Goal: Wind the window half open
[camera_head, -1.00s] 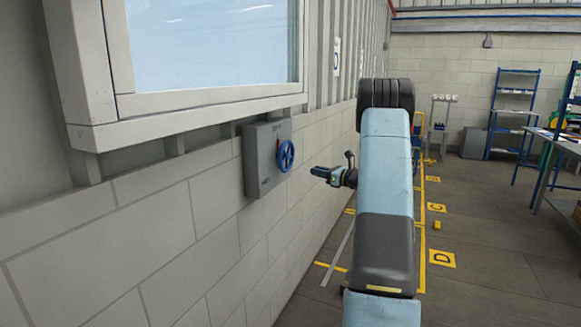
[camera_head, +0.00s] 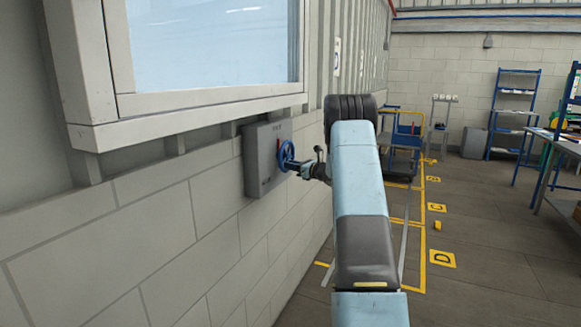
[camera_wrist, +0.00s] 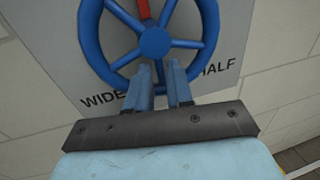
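A blue spoked handwheel (camera_head: 286,155) is mounted on a grey box (camera_head: 258,172) on the wall below the window (camera_head: 210,45). In the wrist view the handwheel (camera_wrist: 155,41) fills the top, with a red pointer (camera_wrist: 143,9) above its hub. The words "WIDE" and "HALF" show on the box face at lower left and lower right. My gripper (camera_head: 298,166) is at the wheel. In the wrist view its two fingers (camera_wrist: 160,75) overlap the wheel's lower part, below the hub, with a narrow gap between them. Whether they grip the rim or a spoke is unclear.
A pale block wall (camera_head: 140,215) runs close along the left, and the window frame (camera_head: 190,118) juts out above the box. A blue trolley (camera_head: 400,150) stands beyond my arm. Shelves (camera_head: 512,110) and a bench (camera_head: 555,165) are at the right. The floor between is mostly clear.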

